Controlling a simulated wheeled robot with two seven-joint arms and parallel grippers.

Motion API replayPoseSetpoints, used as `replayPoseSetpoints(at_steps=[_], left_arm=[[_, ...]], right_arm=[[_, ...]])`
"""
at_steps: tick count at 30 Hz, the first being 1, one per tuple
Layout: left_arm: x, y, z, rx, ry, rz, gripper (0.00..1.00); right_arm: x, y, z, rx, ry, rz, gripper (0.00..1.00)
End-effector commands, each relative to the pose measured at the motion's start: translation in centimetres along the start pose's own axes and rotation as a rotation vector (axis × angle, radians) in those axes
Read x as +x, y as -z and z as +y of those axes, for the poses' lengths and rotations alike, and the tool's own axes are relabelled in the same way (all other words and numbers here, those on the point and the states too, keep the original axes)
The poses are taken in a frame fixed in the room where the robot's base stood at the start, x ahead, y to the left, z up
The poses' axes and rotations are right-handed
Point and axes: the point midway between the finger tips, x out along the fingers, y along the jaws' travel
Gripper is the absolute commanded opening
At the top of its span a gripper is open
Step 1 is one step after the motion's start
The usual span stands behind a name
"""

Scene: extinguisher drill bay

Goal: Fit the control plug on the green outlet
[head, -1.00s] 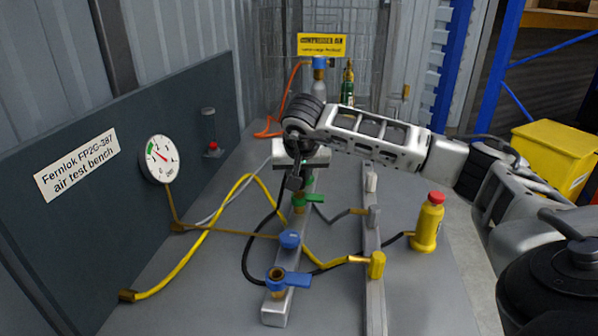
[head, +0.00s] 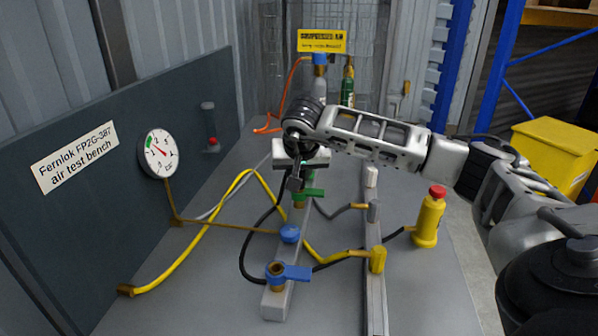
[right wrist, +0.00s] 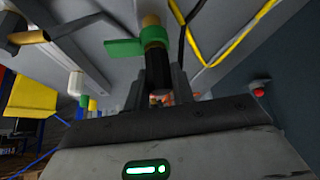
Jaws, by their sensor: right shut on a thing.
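My right gripper (head: 296,178) is over the rail on the bench, shut on a dark control plug (head: 294,184) with a black hose trailing from it. In the right wrist view the black plug (right wrist: 158,72) stands between the fingers (right wrist: 157,88). The green outlet (head: 300,200), with its green lever (head: 314,192), is on the rail just below the plug. In the right wrist view the green outlet (right wrist: 153,36) lines up with the plug's end and looks very close or touching; I cannot tell whether it is seated. My left gripper is not in view.
A blue outlet (head: 276,270) with a blue lever and a blue knob (head: 290,234) are nearer on the rail. Grey and yellow plugs (head: 377,260) sit on a second rail at right. A yellow bottle (head: 428,217) stands beyond it. A gauge panel (head: 200,110) borders the left.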

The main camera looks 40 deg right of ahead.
Motion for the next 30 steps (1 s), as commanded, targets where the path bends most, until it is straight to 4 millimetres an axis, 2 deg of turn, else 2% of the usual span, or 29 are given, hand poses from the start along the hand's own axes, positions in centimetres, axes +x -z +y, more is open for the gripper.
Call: replayPoseSetpoints(at_steps=[5,6,8,9,22,24,30], left_arm=[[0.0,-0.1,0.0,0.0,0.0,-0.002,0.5],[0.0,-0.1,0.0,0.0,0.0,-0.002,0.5],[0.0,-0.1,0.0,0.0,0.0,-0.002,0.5],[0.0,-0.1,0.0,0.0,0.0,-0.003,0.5],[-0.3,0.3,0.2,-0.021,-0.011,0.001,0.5],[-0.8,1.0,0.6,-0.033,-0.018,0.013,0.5],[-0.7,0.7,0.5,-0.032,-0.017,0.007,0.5]], right_arm=[[0.2,-0.2,0.1,-0.002,-0.004,-0.007,0.01],[0.2,-0.3,0.1,-0.003,-0.004,-0.007,0.3],[0.2,-0.3,0.1,-0.003,-0.004,-0.007,0.47],[0.2,-0.3,0.1,-0.002,-0.004,-0.007,0.5],[0.1,-0.2,0.0,-0.002,-0.002,-0.005,0.5],[-1.2,0.0,-0.1,-0.002,0.001,-0.001,0.5],[-6.2,0.0,0.0,-0.002,0.001,0.001,0.5]])
